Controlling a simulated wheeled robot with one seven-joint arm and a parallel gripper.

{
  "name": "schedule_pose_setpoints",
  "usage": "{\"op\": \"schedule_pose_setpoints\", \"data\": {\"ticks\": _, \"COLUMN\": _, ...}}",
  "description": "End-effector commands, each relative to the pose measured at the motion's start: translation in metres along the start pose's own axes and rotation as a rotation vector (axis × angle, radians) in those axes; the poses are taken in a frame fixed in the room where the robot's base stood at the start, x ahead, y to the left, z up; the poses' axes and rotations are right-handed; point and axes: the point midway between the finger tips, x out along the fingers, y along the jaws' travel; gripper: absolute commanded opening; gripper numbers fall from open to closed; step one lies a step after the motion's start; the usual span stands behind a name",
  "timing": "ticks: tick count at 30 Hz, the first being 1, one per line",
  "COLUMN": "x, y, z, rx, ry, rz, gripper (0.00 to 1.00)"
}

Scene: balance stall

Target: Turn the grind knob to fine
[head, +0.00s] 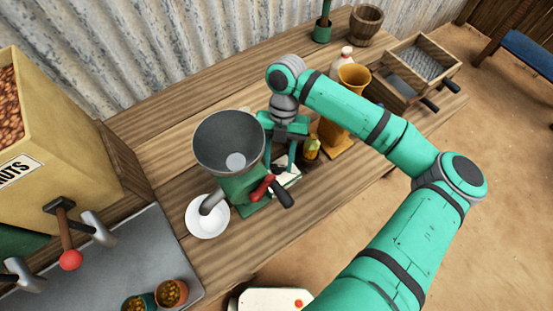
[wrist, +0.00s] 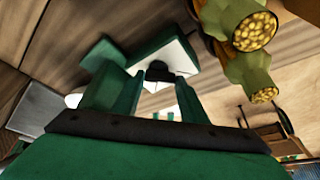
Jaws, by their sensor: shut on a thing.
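The grinder has a wide grey hopper (head: 230,142), a green body (head: 238,189) and a red crank with a dark grip (head: 284,198). My gripper (head: 284,165) reaches down at the grinder's right side, beside the hopper. In the wrist view my gripper (wrist: 156,80) has its two green fingers shut on a small dark knob (wrist: 158,73) in front of a white plate (wrist: 174,56). Part of the white plate also shows in the head view (head: 286,179). The knob is hidden in the head view, and its setting cannot be read.
A white saucer (head: 207,222) sits under the grinder's spout. A nut dispenser (head: 60,130) stands at left. A small yellow-green container (head: 312,150) and an orange-yellow funnel-topped device (head: 353,76) stand close right of my gripper. The wooden counter (head: 165,125) behind the grinder is clear.

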Motion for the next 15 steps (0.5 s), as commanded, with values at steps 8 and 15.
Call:
{"op": "schedule_pose_setpoints", "data": {"ticks": 8, "x": 0.0020, "y": -0.0009, "z": -0.0021, "rx": -0.002, "ry": 0.007, "rz": -0.005, "gripper": 0.58}}
{"op": "schedule_pose_setpoints", "data": {"ticks": 15, "x": 0.0009, "y": -0.0002, "z": -0.0009, "rx": -0.001, "ry": 0.003, "rz": -0.002, "gripper": 0.58}}
